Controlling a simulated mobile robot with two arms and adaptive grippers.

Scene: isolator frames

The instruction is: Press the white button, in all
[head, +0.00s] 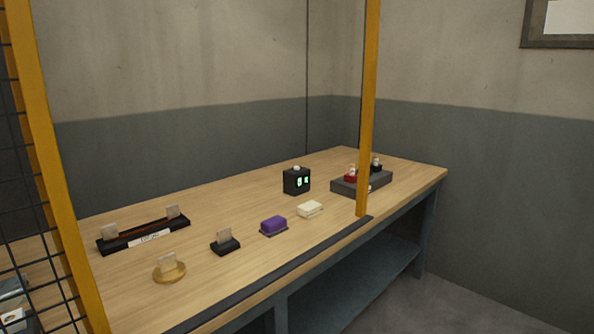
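A white block-shaped button (309,209) sits on the wooden table (225,190), right of a purple one (273,225) of similar shape on a dark base. A small black box (297,182) with lit green marks on its front stands behind them. It has a small whitish knob (296,168) on top, which could also be a white button. I cannot tell whether any of these is pressed. Neither of my grippers is in view.
Yellow posts (367,110) and a mesh panel (38,190) stand in front of the table. A grey tray (361,184) with red and black items is at the right. A long black holder (143,236), a brass disc (169,271) and a black stand (225,243) are at left.

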